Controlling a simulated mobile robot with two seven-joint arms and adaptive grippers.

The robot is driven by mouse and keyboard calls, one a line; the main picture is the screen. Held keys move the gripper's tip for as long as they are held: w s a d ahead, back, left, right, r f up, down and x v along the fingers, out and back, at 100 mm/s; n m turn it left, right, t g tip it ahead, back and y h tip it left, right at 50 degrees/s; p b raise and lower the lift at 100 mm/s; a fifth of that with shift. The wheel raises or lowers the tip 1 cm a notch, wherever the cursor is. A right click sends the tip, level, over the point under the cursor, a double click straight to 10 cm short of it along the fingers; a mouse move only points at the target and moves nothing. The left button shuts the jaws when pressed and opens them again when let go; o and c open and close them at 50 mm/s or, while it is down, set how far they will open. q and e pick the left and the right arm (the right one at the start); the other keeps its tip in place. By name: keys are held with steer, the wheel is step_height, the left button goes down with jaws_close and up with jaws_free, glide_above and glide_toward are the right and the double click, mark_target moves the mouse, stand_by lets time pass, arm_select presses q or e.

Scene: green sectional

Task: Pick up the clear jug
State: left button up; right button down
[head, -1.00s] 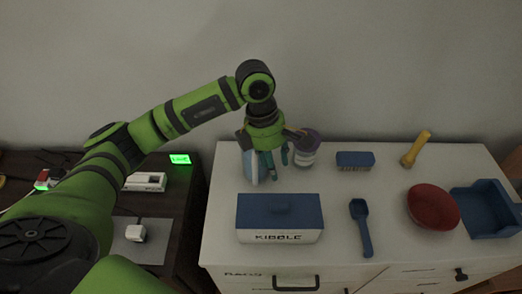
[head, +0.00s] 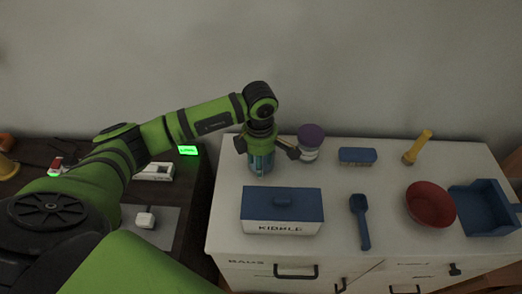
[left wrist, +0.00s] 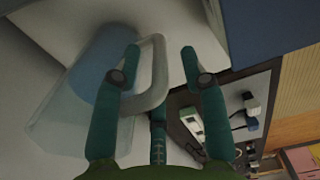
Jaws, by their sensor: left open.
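The clear jug (left wrist: 65,125) is a see-through bluish vessel with a pale loop handle (left wrist: 158,72). It fills the left of the left wrist view. In the head view it stands at the back left of the white dresser, mostly hidden by my left gripper (head: 262,165). My left gripper (left wrist: 160,58) points down at the jug and is open. In the left wrist view its teal fingers lie either side of the handle, with a gap on the right finger's side. Whether either finger touches the jug cannot be told. My right gripper is not in view.
A purple-lidded jar (head: 310,140) stands close right of the gripper. A blue-lidded kibble box (head: 282,208) is in front. A brush (head: 357,156), blue scoop (head: 360,222), red bowl (head: 431,205) and blue tray (head: 484,208) lie further right on the dresser (head: 390,215).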

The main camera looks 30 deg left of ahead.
arm_select(q)
jaws_close()
steer(key=shift+r, duration=0.1)
